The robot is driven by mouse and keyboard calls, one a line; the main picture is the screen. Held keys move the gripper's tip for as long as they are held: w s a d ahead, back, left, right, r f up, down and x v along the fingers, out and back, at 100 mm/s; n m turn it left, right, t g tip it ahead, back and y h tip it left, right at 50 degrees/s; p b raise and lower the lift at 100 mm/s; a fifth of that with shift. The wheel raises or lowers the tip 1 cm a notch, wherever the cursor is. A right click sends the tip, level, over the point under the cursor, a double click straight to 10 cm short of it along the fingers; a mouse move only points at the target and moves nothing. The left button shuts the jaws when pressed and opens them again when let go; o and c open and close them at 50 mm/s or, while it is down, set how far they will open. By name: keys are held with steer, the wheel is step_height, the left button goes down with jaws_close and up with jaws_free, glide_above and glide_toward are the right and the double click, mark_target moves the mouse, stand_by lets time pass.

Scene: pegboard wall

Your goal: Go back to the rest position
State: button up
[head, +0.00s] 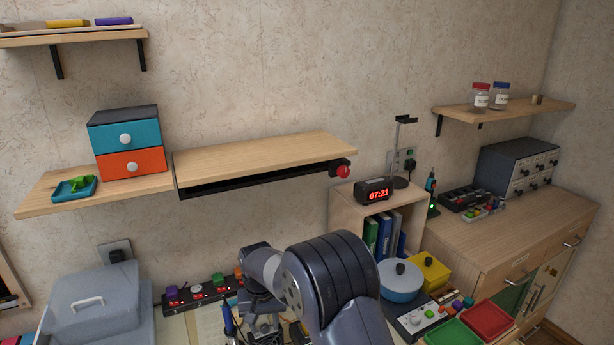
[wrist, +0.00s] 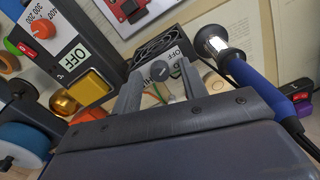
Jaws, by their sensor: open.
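My gripper (wrist: 160,85) is open in the wrist view. Its two grey fingers stand apart, and a dark knob (wrist: 160,70) and thin coloured wires show between and beyond them. I cannot tell whether the fingers touch anything, but nothing appears clamped. In the head view my arm reaches low over the worktop at the bottom middle. My gripper (head: 262,322) points down there, and its fingertips are hard to make out.
A control box (wrist: 62,50) marked OFF and a black fan (wrist: 165,45) are close by. A power strip (head: 203,291), blue pot (head: 400,282) and grey bin (head: 97,305) flank my arm. A shelf (head: 260,160) hangs above.

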steer(key=m+p, duration=0.1)
steer(key=m, duration=0.3)
steer(key=shift+r+m+p, duration=0.1)
steer(key=shift+m+p, duration=0.3)
steer(key=m+p, duration=0.2)
steer(key=m, duration=0.2)
steer(key=shift+m+p, duration=0.3)
steer(key=shift+p, duration=0.05)
steer(key=shift+r, duration=0.25)
steer(key=shift+r+b, duration=0.65)
steer(key=shift+r, duration=1.75)
